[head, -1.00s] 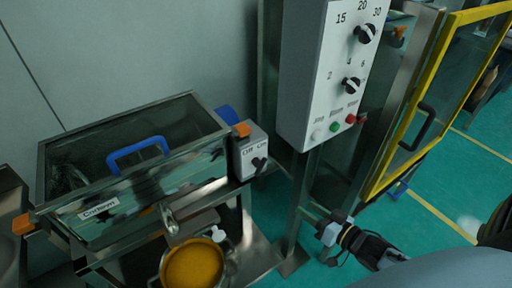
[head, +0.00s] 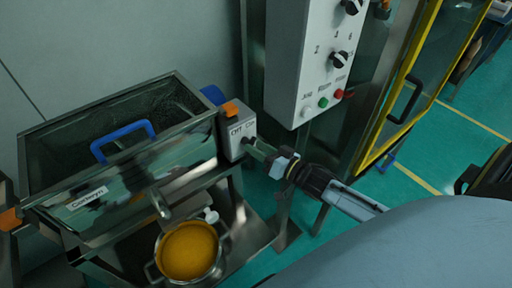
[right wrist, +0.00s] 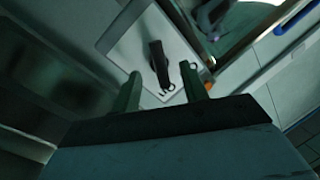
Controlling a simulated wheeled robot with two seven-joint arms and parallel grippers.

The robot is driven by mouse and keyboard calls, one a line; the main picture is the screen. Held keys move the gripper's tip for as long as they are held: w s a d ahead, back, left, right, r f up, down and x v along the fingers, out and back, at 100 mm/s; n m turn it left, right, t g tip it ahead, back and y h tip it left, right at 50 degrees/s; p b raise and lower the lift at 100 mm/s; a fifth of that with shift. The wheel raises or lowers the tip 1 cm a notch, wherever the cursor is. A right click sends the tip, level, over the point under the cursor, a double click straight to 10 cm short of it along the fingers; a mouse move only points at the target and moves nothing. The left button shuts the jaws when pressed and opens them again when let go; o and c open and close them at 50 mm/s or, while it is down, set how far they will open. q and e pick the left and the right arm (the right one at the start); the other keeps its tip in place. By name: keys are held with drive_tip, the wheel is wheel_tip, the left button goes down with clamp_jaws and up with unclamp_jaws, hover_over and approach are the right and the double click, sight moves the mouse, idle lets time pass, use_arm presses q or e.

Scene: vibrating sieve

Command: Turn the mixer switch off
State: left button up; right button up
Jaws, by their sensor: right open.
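The grey switch box (head: 234,134) with off and on labels is fixed at the right end of the conveyor unit in the head view. Its dark lever knob (right wrist: 159,62) shows in the right wrist view on the pale box face (right wrist: 133,46). My right gripper (head: 257,146) is at the front of the box in the head view and partly hides the knob. In the right wrist view its two fingers (right wrist: 161,74) are open, one on each side of the knob's lower end. I cannot tell whether they touch it. My left gripper is not in view.
A pot of yellow material (head: 188,251) is below. The control panel (head: 306,66) with knobs and buttons rises to the right, beside a yellow-framed door (head: 402,88).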

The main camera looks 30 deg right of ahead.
drive_tip(key=shift+w+a, duration=0.2)
drive_tip(key=shift+w, duration=0.4)
drive_tip(key=c, duration=0.9)
drive_tip(key=shift+c, duration=0.2)
drive_tip(key=shift+a+r+n+g+h+p, duration=0.1)
drive_tip(key=shift+n+g+h+p, duration=0.2)
drive_tip(key=shift+n+p, duration=1.25)
drive_tip(key=shift+a+r+n+g+h+p, duration=0.2)
drive_tip(key=shift+n+h+p, duration=0.25)
drive_tip(key=shift+n+p, duration=1.1)
drive_tip(key=shift+a+n+g+h+p, duration=0.1)
drive_tip(key=shift+n+g+h+p, duration=0.25)
drive_tip(key=shift+n+p, duration=1.2)
drive_tip(key=shift+n+b, duration=0.5)
drive_tip(key=shift+n, duration=0.25)
